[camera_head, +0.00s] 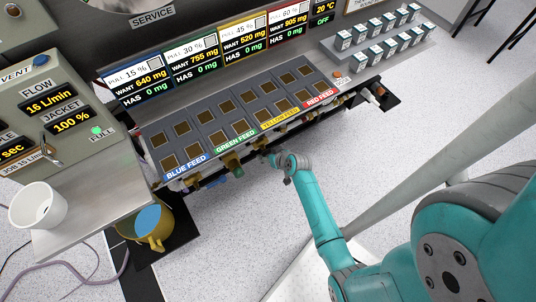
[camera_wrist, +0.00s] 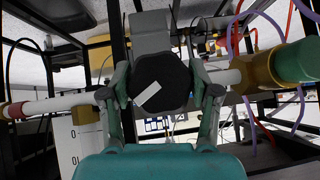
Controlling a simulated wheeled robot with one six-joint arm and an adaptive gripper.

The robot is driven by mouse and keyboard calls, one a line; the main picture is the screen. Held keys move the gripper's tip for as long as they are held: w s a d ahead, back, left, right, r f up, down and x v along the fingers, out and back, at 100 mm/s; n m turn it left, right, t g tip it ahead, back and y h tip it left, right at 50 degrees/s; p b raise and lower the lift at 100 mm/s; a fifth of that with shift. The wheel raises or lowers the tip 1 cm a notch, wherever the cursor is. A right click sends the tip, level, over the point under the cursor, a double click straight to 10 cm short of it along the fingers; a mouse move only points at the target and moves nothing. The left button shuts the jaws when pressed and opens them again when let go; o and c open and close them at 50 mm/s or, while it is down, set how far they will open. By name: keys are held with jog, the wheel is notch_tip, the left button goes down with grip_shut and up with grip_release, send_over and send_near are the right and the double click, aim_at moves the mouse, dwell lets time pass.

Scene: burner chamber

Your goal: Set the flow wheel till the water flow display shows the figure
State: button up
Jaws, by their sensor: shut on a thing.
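The flow wheel looks to be the black many-sided knob (camera_wrist: 160,72) with a white stripe in the wrist view. My gripper (camera_wrist: 160,92) has one finger on each side of it and is shut on it. The white stripe slants from lower left to upper right. In the head view my gripper (camera_head: 268,156) is at the front underside of the feed panel, and the wheel is hidden there. The flow display (camera_head: 49,105) at the left reads 16 L/min. A label (camera_head: 24,160) below it seems to read JOB 15 L/min, partly cut off.
A jacket display (camera_head: 72,122) reads 100 %. The feed panel (camera_head: 190,130) stands above my gripper. White pipes (camera_wrist: 60,104) and a brass fitting (camera_wrist: 258,72) flank the wheel. A white cup (camera_head: 38,206) and a yellow jug (camera_head: 162,241) are at the left. The floor at centre front is clear.

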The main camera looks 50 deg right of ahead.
jog(key=shift+m+t+y, duration=0.3)
jog(key=shift+m+y, duration=0.1)
jog(key=shift+y, duration=0.3)
jog(key=o, duration=1.2)
jog(key=shift+c, duration=0.2)
jog(key=v, duration=1.2)
